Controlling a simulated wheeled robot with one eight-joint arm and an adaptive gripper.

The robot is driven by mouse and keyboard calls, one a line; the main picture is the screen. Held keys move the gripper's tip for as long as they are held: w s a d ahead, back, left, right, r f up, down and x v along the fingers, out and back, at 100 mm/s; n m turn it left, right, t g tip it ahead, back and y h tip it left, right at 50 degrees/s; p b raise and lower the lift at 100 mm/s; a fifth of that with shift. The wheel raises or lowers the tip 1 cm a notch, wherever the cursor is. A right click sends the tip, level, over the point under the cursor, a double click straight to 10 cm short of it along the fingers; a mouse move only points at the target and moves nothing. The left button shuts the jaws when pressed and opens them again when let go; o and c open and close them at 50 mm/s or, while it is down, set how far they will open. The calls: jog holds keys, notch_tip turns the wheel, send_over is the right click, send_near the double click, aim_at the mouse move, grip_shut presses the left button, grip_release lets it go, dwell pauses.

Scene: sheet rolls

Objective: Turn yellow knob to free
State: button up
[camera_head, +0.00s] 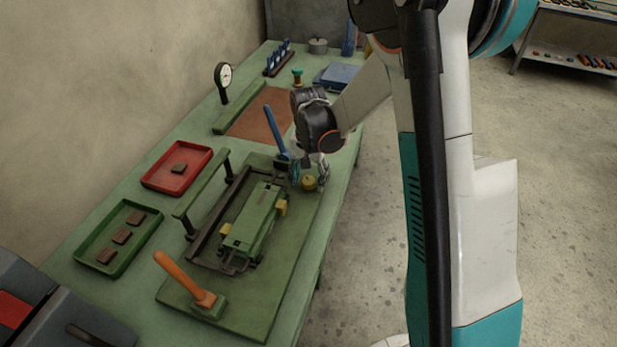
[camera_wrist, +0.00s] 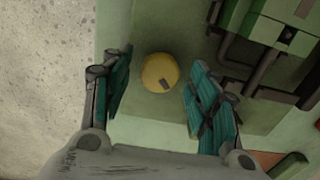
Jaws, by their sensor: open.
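The yellow knob (camera_head: 309,183) stands on the green base plate near its far right corner, beside the green machine (camera_head: 252,219). In the wrist view the round yellow knob (camera_wrist: 159,73) carries a dark mark at its lower right edge. My gripper (camera_head: 318,172) is over the knob, pointing down. In the wrist view my gripper (camera_wrist: 160,88) is open, with one teal finger on each side of the knob and a gap to both. Any label for the knob's positions is not readable.
A blue lever (camera_head: 275,131) stands close to my gripper. An orange lever (camera_head: 184,278) is at the near end of the base plate. A red tray (camera_head: 152,184) and a green tray (camera_head: 98,262) lie to the left. A dial gauge (camera_head: 223,77) stands farther back.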

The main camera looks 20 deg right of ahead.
jog(key=c, duration=1.1)
jog(key=shift+n, duration=0.3)
jog(key=n, duration=0.3)
jog(key=shift+n, duration=0.3)
jog(key=n, duration=0.4)
jog(key=shift+n, duration=0.3)
jog(key=n, duration=0.4)
jog(key=shift+n+b, duration=0.3)
jog(key=shift+n, duration=2.2)
